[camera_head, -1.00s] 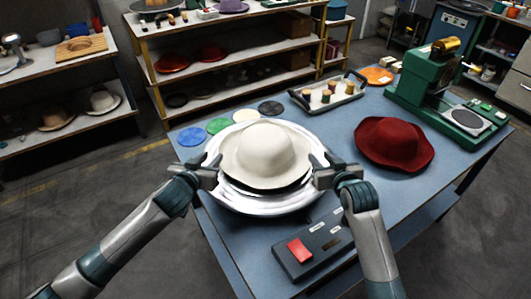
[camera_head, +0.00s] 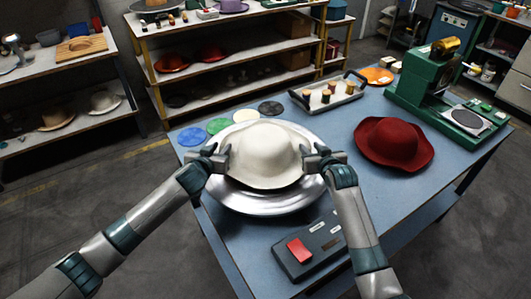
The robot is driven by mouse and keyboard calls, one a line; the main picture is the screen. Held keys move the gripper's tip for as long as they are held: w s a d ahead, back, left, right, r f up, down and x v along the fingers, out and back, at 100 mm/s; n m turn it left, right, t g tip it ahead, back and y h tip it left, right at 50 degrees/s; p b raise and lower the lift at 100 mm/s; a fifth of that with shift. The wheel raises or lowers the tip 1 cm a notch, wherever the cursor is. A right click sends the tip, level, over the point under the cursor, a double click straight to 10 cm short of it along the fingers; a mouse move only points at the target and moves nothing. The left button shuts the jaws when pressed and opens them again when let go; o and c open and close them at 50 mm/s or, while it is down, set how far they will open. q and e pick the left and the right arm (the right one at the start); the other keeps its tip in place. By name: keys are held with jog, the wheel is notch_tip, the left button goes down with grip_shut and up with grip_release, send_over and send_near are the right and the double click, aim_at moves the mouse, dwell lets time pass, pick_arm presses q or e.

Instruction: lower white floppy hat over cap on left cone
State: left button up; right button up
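The white floppy hat (camera_head: 265,150) is upright, crown up, above the middle of a wide silver dish (camera_head: 265,202) at the table's left. My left gripper (camera_head: 223,158) is at the left edge of its brim and looks shut on it. My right gripper (camera_head: 312,161) is at the right edge of the brim and also looks shut on it. The fingertips are small and partly hidden by the brim. I see no cone and no cap; the hat covers whatever is beneath it. I cannot tell how high the hat is above the dish.
A red hat (camera_head: 394,142) lies to the right on the blue table (camera_head: 342,128). A control box (camera_head: 312,243) with a red button is in front. Coloured discs (camera_head: 217,125), a tray of spools (camera_head: 329,95) and a green press (camera_head: 433,90) stand behind.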

pick_arm(q)
grip_shut()
pick_arm(e)
grip_shut()
pick_arm(q)
jog(key=shift+r, duration=0.1)
pick_arm(e)
jog(key=shift+r, duration=0.1)
